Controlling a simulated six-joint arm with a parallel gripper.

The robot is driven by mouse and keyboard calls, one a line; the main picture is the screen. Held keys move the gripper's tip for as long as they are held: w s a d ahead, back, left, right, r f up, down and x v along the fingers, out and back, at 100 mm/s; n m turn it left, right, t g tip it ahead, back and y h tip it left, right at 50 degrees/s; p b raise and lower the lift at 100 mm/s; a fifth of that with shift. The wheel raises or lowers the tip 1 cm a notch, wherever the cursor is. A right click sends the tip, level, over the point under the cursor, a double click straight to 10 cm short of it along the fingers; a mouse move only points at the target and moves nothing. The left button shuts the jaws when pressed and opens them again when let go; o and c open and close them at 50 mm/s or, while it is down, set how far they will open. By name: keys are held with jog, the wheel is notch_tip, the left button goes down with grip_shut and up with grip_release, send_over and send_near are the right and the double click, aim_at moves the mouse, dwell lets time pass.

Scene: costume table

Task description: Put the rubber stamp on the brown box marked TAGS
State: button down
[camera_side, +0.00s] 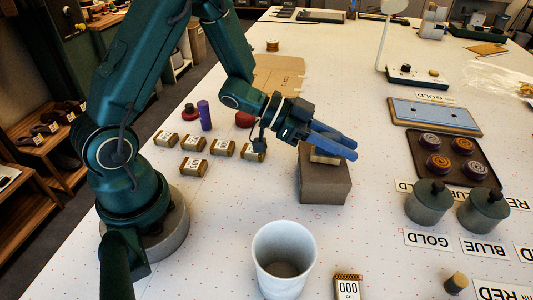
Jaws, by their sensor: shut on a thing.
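My gripper (340,146) has blue fingers and is shut on a small tan block, which looks like the rubber stamp (322,157). The fingers hide most of the stamp. It is right over the top of a brown box (324,186) in the middle of the table. I cannot tell whether the stamp touches the box top or hangs just above it. No TAGS marking is readable on the box from this side.
A white cup (283,262) stands in front of the box. Several small labelled blocks (193,167) lie to the left, near a purple cylinder (205,115). Two grey lidded jars (427,204) and a dark tray (453,158) of round pieces are at the right.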

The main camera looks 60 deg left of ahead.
jog(key=c, duration=0.7)
grip_release()
jog(key=shift+f, duration=0.1)
jog(key=shift+c, duration=0.2)
jog(key=shift+a+r, duration=0.1)
jog(key=shift+r, duration=0.15)
jog(key=v, duration=1.2)
jog(key=w+a+r+n+t+y, duration=0.35)
jog(key=a+r+n+y, duration=0.35)
jog(key=y, duration=0.5)
jog(key=s+d+f+n+g+h, duration=0.2)
jog(key=s+d+f+g, duration=0.2)
jog(key=s, duration=1.1)
jog(key=d+g, duration=0.3)
jog(key=d, duration=0.2)
jog(key=shift+s+h, duration=0.15)
jog(key=shift+h, duration=0.15)
